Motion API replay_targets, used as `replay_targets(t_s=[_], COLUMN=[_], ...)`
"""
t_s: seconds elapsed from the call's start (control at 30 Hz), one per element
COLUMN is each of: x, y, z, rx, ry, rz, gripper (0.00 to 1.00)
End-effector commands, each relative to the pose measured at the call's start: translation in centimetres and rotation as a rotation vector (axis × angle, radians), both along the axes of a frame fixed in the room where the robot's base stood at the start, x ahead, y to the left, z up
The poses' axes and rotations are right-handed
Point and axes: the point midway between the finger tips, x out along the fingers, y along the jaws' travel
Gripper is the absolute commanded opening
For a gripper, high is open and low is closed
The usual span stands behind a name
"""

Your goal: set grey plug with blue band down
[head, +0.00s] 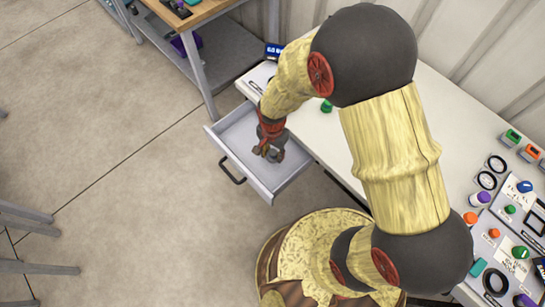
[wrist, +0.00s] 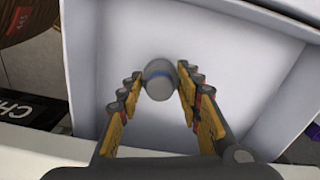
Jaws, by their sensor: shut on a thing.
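The grey plug with blue band (wrist: 160,82) shows in the wrist view between my two fingers, with a bit of blue on its edge. My gripper (wrist: 158,88) is shut on it. In the head view my gripper (head: 270,152) is over the open white drawer (head: 213,140), inside its outline. The plug cannot be made out clearly there. The drawer floor also fills the wrist view behind the plug (wrist: 225,60). I cannot tell whether the plug touches the drawer floor.
The drawer's dark handle (head: 231,172) faces the open floor. The white worktop (head: 340,140) bears a green piece (head: 326,106) near the drawer. Several coloured plugs, rings and labelled panels lie at the right. A wooden-topped bench (head: 205,12) stands at the upper left.

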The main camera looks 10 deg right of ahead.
Motion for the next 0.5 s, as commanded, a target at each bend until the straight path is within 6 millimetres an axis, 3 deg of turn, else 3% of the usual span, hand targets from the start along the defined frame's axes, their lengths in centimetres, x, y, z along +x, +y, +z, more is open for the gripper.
replay_targets(t_s=[0.2, 0.5], x=[0.2, 0.3], y=[0.0, 0.1], z=[-3.4, -3.4], rx=[-0.001, 0.0], ry=[0.002, 0.0], rz=[0.0, 0.0], gripper=[0.06, 0.06])
